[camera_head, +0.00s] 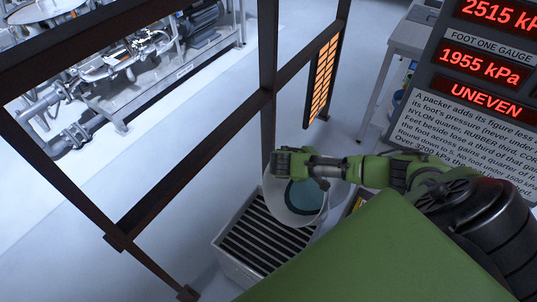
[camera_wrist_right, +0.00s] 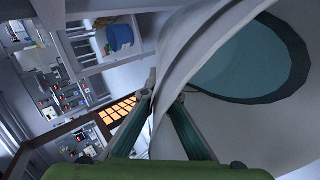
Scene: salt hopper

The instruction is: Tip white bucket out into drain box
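The white bucket (camera_head: 278,205) is over the drain box (camera_head: 226,262), a pale box with dark slats across its top. A teal round surface shows inside the bucket; I cannot tell whether it is liquid or the floor. My right gripper (camera_head: 287,164) is at the bucket's far rim, its arm reaching in from the right. In the right wrist view the bucket (camera_wrist_right: 215,25) fills the right side, and the gripper's fingers (camera_wrist_right: 165,95) close on either side of its wall. How far the bucket tilts is hard to tell. My left gripper is not in view.
A dark metal frame (camera_head: 268,75) stands behind and left of the drain box, with an orange-lit panel (camera_head: 322,80) on it. A grey sign (camera_head: 480,90) with red readouts, one reading UNEVEN, stands at the right. Machinery (camera_head: 130,65) lies beyond the frame. The left floor is clear.

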